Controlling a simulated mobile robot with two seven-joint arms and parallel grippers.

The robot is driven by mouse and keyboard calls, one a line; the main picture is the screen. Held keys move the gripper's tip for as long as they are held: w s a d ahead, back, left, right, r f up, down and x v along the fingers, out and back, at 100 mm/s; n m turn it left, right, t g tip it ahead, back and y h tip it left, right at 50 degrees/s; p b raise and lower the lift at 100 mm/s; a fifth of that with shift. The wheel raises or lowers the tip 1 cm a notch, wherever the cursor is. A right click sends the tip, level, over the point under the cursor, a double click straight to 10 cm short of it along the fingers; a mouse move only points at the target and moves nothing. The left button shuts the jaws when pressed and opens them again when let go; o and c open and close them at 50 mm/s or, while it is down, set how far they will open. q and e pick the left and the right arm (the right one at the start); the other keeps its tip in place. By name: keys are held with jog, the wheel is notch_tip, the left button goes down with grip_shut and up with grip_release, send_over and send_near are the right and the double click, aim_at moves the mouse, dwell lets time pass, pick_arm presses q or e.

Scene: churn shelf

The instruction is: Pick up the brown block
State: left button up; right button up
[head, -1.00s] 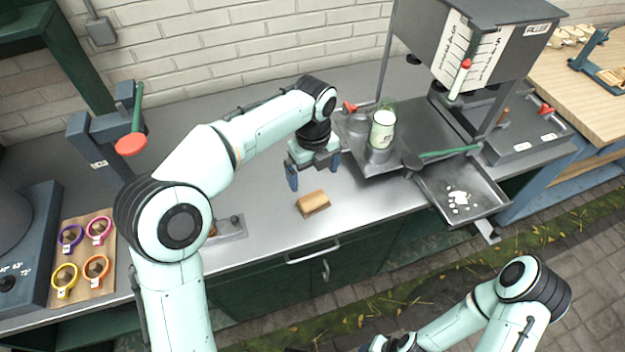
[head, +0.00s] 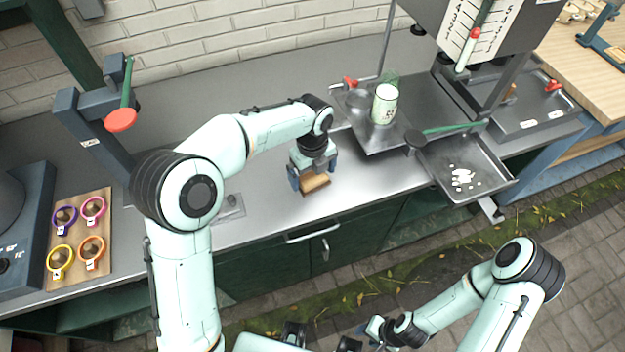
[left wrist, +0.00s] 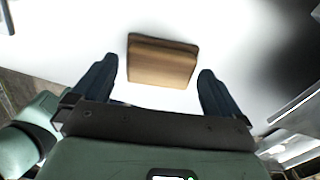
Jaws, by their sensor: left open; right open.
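The brown block (head: 313,183) lies on the grey metal counter near its front edge. In the head view my left gripper (head: 312,186) is over it, with a finger at either side and part of the block hidden. In the left wrist view the block (left wrist: 161,61) shows between and slightly beyond the two dark fingers of my left gripper (left wrist: 155,80), with clear gaps on both sides. The left gripper is open and empty. My right gripper (head: 370,335) is low at the bottom of the head view, away from the counter; its fingers are hard to make out.
A tray (head: 468,168) with white pieces and a green-white can (head: 385,104) stand right of the block. A board (head: 80,240) with several coloured rings lies at left. The counter (head: 350,195) around the block is mostly clear.

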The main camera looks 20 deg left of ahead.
aim_at(312, 177)
pick_arm(q)
notch_tip(312, 177, down, 2)
jog(key=shift+f, duration=0.1)
pick_arm(e)
jog(key=shift+s+f, duration=0.1)
pick_arm(q)
jog(key=shift+c, duration=0.3)
jog(key=c, duration=0.7)
jog(key=shift+r, duration=0.2)
notch_tip(312, 177, up, 20)
jog(key=p, duration=0.3)
jog(key=shift+p, duration=0.3)
pick_arm(e)
jog(key=w+r, duration=0.3)
jog(key=r, duration=0.1)
jog(key=shift+w+r, duration=0.35)
jog(key=shift+r, duration=0.05)
